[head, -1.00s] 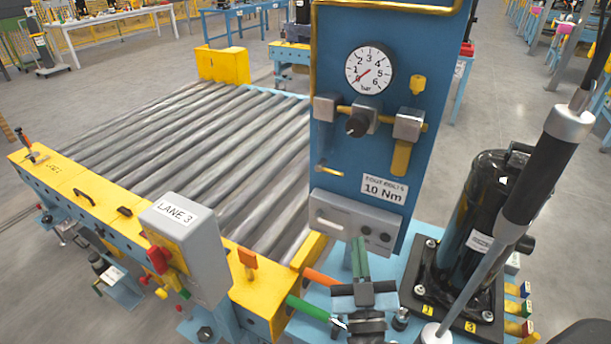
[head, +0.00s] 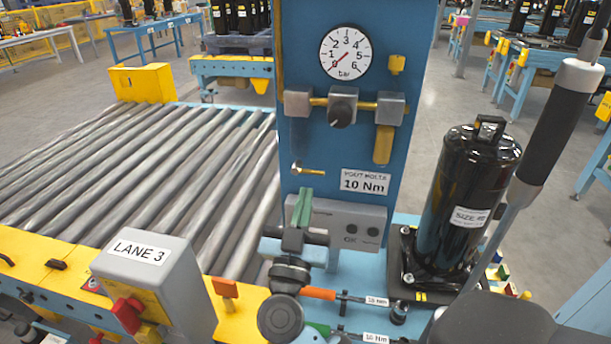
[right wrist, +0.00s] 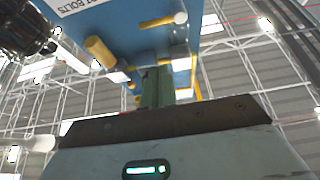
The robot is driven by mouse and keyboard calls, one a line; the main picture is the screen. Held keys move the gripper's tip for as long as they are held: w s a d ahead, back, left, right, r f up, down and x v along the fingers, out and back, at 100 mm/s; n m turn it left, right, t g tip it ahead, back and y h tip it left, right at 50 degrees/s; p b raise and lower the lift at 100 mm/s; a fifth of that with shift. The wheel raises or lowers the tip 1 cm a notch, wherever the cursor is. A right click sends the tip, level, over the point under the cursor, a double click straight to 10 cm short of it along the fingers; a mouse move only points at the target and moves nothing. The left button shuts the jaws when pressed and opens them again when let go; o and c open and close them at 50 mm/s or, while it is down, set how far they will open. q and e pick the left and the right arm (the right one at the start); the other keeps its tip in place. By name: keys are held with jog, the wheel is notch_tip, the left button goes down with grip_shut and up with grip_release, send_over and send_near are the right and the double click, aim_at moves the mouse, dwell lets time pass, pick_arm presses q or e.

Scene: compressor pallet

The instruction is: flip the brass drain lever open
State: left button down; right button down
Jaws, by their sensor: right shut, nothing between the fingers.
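The brass drain lever (head: 309,171) lies nearly level across the front of the blue panel (head: 345,125), left of the 10 Nm label, its rounded end at the left. In the right wrist view it shows as a brass rod (right wrist: 157,22) with a pale round end. My right gripper (head: 303,196) has green fingers, shut and empty, pointing up just below the lever in the head view. The fingers (right wrist: 156,88) also show in the right wrist view, apparently apart from the lever. Contact cannot be told for certain. My left gripper is not in view.
A pressure gauge (head: 346,52) and a black knob (head: 342,112) sit higher on the panel. A grey box (head: 340,222) is mounted under the lever. The black compressor cylinder (head: 468,190) stands right. The roller conveyor (head: 130,170) and LANE 3 box (head: 155,285) lie left.

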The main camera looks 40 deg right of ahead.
jog(key=shift+d, duration=0.15)
jog(key=w+d+b, duration=0.1)
jog(key=w+d, duration=0.4)
jog(key=d, duration=0.1)
jog(key=shift+r, duration=0.3)
dwell(0.4)
jog(key=shift+w, duration=0.15)
